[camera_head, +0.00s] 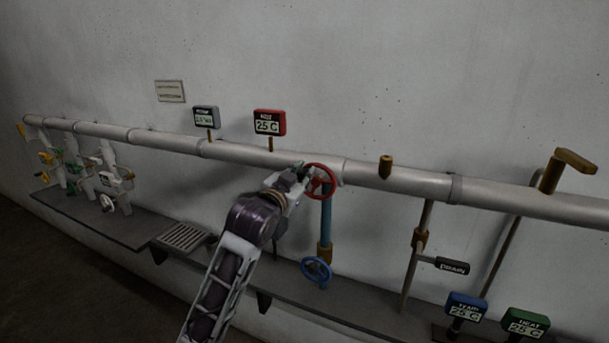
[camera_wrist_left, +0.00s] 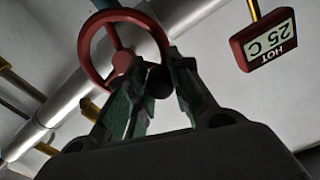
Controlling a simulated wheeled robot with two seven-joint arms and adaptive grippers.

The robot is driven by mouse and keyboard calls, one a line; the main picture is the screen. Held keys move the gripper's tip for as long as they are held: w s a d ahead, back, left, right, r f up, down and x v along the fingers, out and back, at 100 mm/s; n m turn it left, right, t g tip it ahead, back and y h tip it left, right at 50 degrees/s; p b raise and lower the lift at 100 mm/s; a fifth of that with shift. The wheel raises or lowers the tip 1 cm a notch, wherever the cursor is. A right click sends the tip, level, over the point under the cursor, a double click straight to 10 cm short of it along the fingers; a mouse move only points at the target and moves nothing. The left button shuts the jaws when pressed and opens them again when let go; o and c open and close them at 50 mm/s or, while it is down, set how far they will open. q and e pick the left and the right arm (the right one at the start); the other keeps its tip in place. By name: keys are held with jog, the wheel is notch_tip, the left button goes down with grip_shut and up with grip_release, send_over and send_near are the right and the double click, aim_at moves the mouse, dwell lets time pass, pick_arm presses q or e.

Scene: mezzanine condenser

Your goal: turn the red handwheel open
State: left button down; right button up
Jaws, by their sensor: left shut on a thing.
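The red handwheel (camera_head: 321,181) is mounted on the long grey pipe, above a blue vertical pipe. My left gripper (camera_head: 302,175) is at the left side of the wheel in the head view. In the left wrist view the red handwheel (camera_wrist_left: 122,60) fills the upper left, and the green fingers of my left gripper (camera_wrist_left: 158,82) reach up to its rim and hub area. The fingers are shut on the handwheel, though the exact contact is partly hidden by the fingers. A dark round part shows between them. My right gripper is not in view.
A red HOT display reading 25 C (camera_head: 269,123) and a grey display (camera_head: 206,117) stand above the pipe (camera_head: 400,180). A blue handwheel (camera_head: 316,270) is below. A DRAIN lever (camera_head: 452,265) and blue and green displays are at right. A dark shelf (camera_head: 130,229) runs beneath.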

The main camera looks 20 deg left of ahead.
pick_arm(q)
jog(key=shift+a+f+n, duration=0.1)
jog(key=shift+f+n, duration=0.3)
jog(key=shift+f, duration=0.1)
jog(key=c, duration=1.6)
grip_release()
jog(key=o, duration=0.4)
jog(key=shift+c, duration=0.2)
jog(key=shift+r, duration=0.25)
jog(key=shift+s, duration=0.15)
jog(key=s, duration=0.7)
jog(key=shift+a, duration=0.15)
jog(key=shift+s+f, duration=0.1)
jog(key=shift+f, duration=0.05)
